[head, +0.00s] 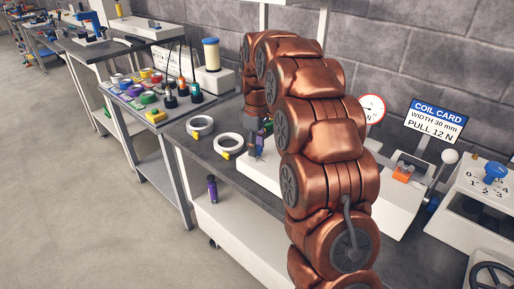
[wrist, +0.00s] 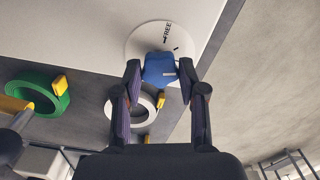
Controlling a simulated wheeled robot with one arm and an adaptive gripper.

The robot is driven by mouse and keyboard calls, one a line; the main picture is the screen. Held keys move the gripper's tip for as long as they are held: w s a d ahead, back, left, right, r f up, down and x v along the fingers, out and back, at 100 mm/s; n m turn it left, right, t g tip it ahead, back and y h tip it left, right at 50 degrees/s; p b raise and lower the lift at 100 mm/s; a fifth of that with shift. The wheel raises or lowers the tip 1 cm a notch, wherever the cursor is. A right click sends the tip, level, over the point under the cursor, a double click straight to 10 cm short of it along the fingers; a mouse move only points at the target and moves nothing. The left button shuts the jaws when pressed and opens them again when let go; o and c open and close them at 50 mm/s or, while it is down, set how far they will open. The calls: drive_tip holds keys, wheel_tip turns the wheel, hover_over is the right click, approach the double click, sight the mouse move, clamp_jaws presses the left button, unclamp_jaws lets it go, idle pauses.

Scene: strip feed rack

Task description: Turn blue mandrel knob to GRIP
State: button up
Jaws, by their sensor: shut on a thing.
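The blue mandrel knob (wrist: 158,68) sits on a round white dial (wrist: 136,40) in the wrist view. The word FREE and a small dark tick show on the dial past the knob; the word GRIP is not visible. My gripper (wrist: 159,72) has one fingertip on each side of the knob and is shut on it. In the head view my gripper (head: 257,143) is low over a white housing (head: 260,174), partly behind my arm, and I cannot make out the knob there. How far the knob is turned is hard to tell.
White rings with yellow tabs lie left of the housing, one (head: 200,127) behind another (head: 228,147). A green ring (wrist: 40,92) shows in the wrist view. A coil card sign (head: 436,118) and another blue knob (head: 495,172) on a numbered dial stand right.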

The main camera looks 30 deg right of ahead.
drive_tip(key=m+b, duration=0.1)
drive_tip(key=m, duration=0.2)
drive_tip(key=shift+w+m, duration=0.1)
drive_tip(key=shift+m, duration=0.2)
drive_tip(key=m, duration=0.3)
drive_tip(key=shift+m+b, duration=0.3)
drive_tip(key=shift+b, duration=0.05)
drive_tip(key=m, duration=0.3)
drive_tip(key=shift+m, duration=0.4)
drive_tip(key=shift+r+m+b, duration=0.1)
drive_tip(key=shift+m+b, duration=0.25)
drive_tip(key=shift+m, duration=1.55)
drive_tip(key=o, duration=1.1)
drive_tip(key=shift+o, duration=0.2)
